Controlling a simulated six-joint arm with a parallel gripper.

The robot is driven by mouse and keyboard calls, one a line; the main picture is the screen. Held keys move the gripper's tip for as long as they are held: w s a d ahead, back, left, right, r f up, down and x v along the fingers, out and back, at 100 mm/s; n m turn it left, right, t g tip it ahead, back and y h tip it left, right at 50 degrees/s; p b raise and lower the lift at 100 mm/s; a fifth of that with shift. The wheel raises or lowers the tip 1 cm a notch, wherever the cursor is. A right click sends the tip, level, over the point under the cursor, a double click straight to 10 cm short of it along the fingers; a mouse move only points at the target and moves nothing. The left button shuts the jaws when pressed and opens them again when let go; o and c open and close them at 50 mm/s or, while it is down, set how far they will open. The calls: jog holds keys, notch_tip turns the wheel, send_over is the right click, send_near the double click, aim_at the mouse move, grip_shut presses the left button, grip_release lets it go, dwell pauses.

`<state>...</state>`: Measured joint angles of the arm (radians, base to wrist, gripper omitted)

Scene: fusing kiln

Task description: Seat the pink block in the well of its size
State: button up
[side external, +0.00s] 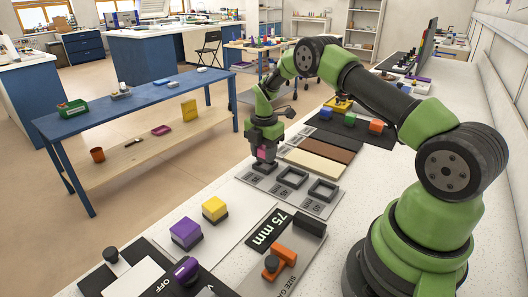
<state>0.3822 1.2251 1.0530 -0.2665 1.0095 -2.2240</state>
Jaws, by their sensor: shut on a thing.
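The pink block (262,154) is between the jaws of my gripper (266,157). My gripper points down and is shut on it. Beneath is a grey plate with a row of dark square-framed wells: a left well (262,168), a middle well (292,177) and a larger right well (322,190). The block is over the left well, at or just above its rim. I cannot tell whether its bottom is inside. The jaws hide part of the block. The middle and right wells look empty.
Purple (186,233) and yellow (214,208) blocks stand on a pale sheet at the front. Brown and cream strips (312,165) lie behind the wells. Blue, green and orange blocks (376,126) sit on a dark mat.

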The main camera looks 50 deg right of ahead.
aim_at(264, 148)
jog(key=shift+f, duration=0.95)
dwell(0.5)
jog(key=o, duration=1)
jog(key=shift+c, duration=0.2)
notch_tip(264, 148, up, 10)
jog(key=shift+f, duration=0.1)
